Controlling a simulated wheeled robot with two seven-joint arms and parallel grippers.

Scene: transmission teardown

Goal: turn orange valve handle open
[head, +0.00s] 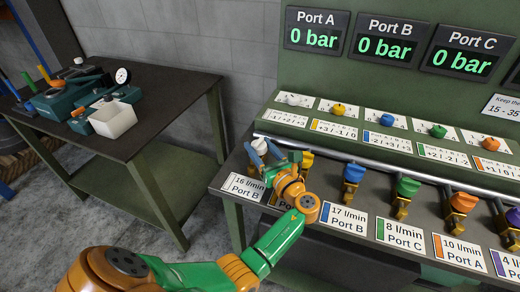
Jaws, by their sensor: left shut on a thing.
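The orange valve handle (465,200) sits on a brass valve on the front row of the bench, behind the card reading 10 l/min Port A. My left gripper (259,155) is far to its left, at the leftmost valve. It is shut on what looks like the white valve handle (259,146), which it partly covers. My right gripper is not in view.
Yellow (307,158), blue (353,172) and green (406,187) valve handles stand between my gripper and the orange one. Several small knobs line the panel behind, including an orange knob (491,142). The Port A display (316,30) reads 0 bar. A side table (170,92) stands left.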

